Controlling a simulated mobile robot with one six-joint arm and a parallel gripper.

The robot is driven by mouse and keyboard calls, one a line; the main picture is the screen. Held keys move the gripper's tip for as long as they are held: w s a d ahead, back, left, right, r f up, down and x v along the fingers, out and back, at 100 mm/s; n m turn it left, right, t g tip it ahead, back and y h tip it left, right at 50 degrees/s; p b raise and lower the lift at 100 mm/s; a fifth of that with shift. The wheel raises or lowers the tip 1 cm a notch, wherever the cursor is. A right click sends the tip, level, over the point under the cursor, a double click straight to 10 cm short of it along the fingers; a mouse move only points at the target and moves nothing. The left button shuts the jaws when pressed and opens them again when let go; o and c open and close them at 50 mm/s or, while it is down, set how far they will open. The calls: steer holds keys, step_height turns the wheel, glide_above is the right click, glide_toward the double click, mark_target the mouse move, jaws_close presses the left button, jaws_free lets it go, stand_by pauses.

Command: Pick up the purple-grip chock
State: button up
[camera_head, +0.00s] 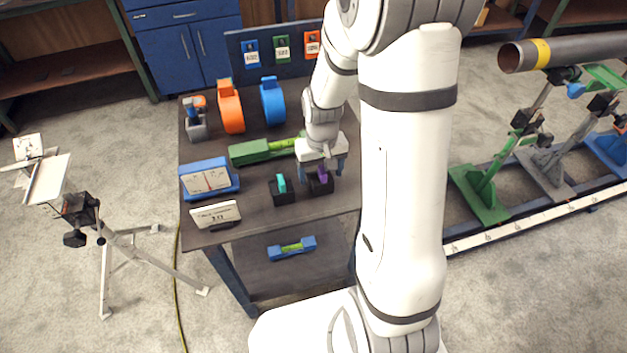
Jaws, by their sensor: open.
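The purple-grip chock (319,184) is a dark block with a purple grip on top. It sits near the front edge of the dark table (345,196), right of the middle. My gripper (323,175) is directly above it, pointing down, with blue fingers on either side of the purple grip. The fingers are open. I cannot tell whether they touch the grip, and my gripper hides part of it. A similar chock with a teal grip (283,189) stands just to the left.
A green level (262,151) lies behind the chocks. Orange (230,107) and blue (272,101) rings stand at the back. A blue-framed board (208,179) and a small sign (215,214) are at left. A tripod (105,235) stands left of the table.

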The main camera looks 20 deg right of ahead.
steer(key=c, duration=1.2)
